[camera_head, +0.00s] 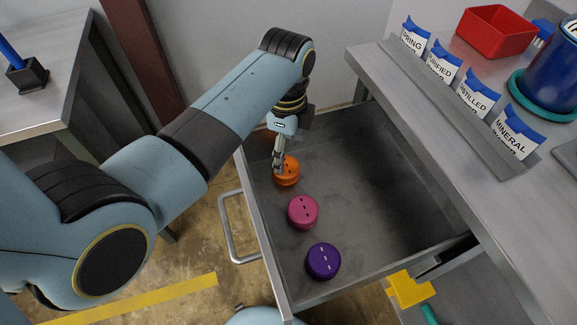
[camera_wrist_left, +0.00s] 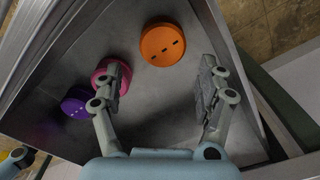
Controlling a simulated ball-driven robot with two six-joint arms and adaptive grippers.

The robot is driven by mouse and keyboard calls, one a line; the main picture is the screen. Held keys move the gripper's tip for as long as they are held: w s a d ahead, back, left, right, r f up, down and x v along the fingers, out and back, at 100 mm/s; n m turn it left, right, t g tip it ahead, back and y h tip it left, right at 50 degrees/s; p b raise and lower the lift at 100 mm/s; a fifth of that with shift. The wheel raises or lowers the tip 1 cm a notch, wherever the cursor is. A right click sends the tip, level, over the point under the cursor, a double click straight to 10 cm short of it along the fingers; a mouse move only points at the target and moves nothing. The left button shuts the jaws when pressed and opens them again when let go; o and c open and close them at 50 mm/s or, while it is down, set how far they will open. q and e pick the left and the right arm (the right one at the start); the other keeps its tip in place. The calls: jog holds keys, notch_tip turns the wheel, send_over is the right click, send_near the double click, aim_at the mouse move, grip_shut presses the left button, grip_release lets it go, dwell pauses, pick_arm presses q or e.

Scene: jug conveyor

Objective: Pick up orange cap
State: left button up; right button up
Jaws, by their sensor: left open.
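The orange cap (camera_head: 287,172) lies in the open drawer (camera_head: 350,215), nearest its far left corner. In the left wrist view the orange cap (camera_wrist_left: 169,45) is at the top middle, beyond the fingertips. My left gripper (camera_head: 279,162) reaches down into the drawer over the orange cap and hides part of it. In the left wrist view my left gripper (camera_wrist_left: 160,82) is open with nothing between its fingers. I cannot tell whether it touches the cap.
A pink cap (camera_head: 303,212) and a purple cap (camera_head: 323,261) lie in the drawer in a row toward me. The drawer's right side is empty.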

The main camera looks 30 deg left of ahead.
aim_at(286, 170)
pick_arm(q)
jog(key=shift+f, duration=0.9)
jog(key=f, duration=0.3)
jog(key=f+b, duration=0.1)
jog(key=shift+w+a+f, duration=0.15)
jog(key=shift+a+f, duration=0.15)
jog(key=shift+f, duration=0.35)
jog(key=c, duration=0.6)
pick_arm(e)
jog(key=shift+w+a+f, duration=0.1)
jog(key=shift+a+f, duration=0.05)
jog(key=shift+f, duration=0.4)
